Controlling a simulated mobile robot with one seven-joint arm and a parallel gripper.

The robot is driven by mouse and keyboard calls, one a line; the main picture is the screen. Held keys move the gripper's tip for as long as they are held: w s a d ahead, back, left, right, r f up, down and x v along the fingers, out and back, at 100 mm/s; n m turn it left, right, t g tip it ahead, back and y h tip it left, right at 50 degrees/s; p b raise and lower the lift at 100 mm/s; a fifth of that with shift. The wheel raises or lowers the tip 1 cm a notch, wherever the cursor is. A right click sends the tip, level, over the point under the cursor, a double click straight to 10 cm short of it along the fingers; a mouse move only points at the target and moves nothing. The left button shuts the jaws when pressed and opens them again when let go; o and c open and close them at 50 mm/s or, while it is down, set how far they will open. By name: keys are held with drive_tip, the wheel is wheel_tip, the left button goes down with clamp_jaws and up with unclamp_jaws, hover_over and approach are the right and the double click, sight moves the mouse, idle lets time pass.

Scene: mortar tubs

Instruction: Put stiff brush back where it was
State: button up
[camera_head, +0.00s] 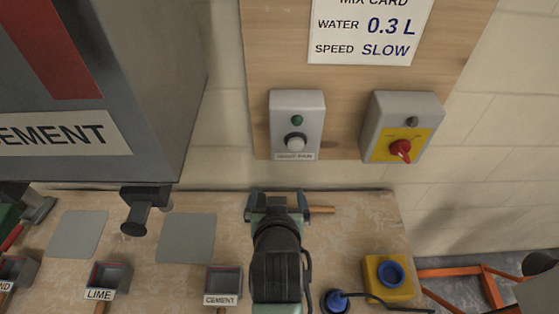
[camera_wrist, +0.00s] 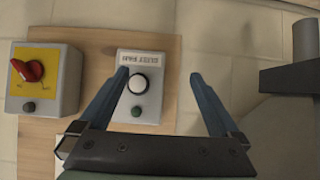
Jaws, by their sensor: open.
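A short wooden handle (camera_head: 321,210) lies on the bench and sticks out to the right from behind my gripper. It may belong to the stiff brush; the rest of it is hidden behind the gripper, and no bristles show. My gripper (camera_head: 278,197) is over the back of the bench, in front of the wall. In the wrist view my gripper (camera_wrist: 160,76) has its two blue fingers spread wide with nothing between them. The fingers point toward the wall panel, and the handle does not show in that view.
The dust fan box (camera_head: 296,125) and a red-knob switch box (camera_head: 402,127) are on a wooden wall panel. A grey cement hopper (camera_head: 150,60) hangs at left, its spout (camera_head: 143,208) over the bench. Grey plates (camera_head: 186,238), labelled tubs (camera_head: 222,284) and a yellow button box (camera_head: 388,277) are on the bench.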

drive_tip(key=w+r+t, duration=0.2)
drive_tip(key=r+t, duration=0.2)
drive_tip(key=r, duration=1)
drive_tip(key=w+r+t, duration=0.3)
drive_tip(key=r+t, duration=0.1)
drive_tip(key=r, duration=1)
drive_tip(key=s+r+t, duration=0.4)
drive_tip(key=s+r, duration=0.2)
drive_tip(key=r, duration=0.7)
drive_tip(key=s+r+t, duration=0.4)
drive_tip(key=s+r, duration=0.3)
drive_tip(key=r, duration=0.6)
drive_tip(key=shift+s+d, duration=0.25)
drive_tip(key=shift+s, duration=0.05)
drive_tip(key=shift+f, duration=0.1)
wheel_tip(320, 180, down, 5)
drive_tip(key=b, duration=0.4)
drive_tip(key=shift+w+r+b, duration=0.1)
drive_tip(key=shift+r+b, duration=0.1)
drive_tip(key=shift+b, duration=0.1)
